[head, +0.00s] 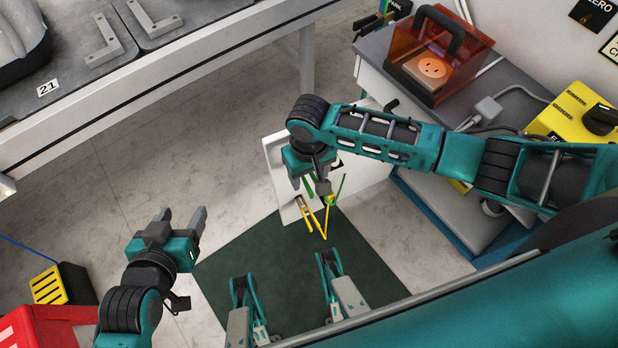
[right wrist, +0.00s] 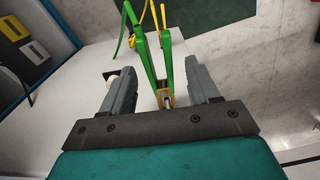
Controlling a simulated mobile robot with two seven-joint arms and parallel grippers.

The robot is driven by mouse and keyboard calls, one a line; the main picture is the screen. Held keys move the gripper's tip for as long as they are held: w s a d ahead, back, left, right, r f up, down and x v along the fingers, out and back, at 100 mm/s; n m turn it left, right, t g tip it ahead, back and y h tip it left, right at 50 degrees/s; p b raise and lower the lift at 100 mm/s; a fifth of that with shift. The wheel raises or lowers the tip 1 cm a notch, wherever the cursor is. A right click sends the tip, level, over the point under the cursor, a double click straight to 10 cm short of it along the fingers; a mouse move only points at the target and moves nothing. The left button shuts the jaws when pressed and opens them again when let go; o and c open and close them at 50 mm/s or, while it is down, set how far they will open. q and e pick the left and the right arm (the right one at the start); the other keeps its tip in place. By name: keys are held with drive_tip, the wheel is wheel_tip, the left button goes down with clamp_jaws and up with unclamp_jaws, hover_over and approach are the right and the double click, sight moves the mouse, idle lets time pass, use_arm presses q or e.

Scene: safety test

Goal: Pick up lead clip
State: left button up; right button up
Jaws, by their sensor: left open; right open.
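A green lead clip (right wrist: 168,60) with long handles and a copper-coloured jaw stands out from a white panel (right wrist: 90,95). In the right wrist view it lies between the fingers of my right gripper (right wrist: 159,70), which are open with gaps on both sides. In the head view my right gripper (head: 310,187) is over the white panel (head: 272,160) and partly hides the green clip (head: 341,188). A yellow clip (head: 323,228) is just below it. My left gripper (head: 182,214) is open and empty, off to the left above the floor.
A dark green mat (head: 240,275) lies on the floor below. A grey bench with an orange see-through box (head: 455,55) and a yellow unit (head: 575,112) stands at the right. A worktable (head: 190,55) runs along the upper left. Floor between is clear.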

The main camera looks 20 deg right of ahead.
drive_tip(key=shift+r, duration=0.1)
drive_tip(key=c, duration=1)
drive_tip(key=shift+r, duration=0.1)
wheel_tip(320, 180, up, 15)
drive_tip(key=p, duration=0.6)
wheel_tip(320, 180, up, 5)
drive_tip(key=p, duration=0.1)
hover_over(309, 176)
drive_tip(key=s+p, duration=0.4)
drive_tip(key=p, duration=0.1)
drive_tip(key=shift+s+d, duration=0.3)
drive_tip(key=shift+d, duration=0.05)
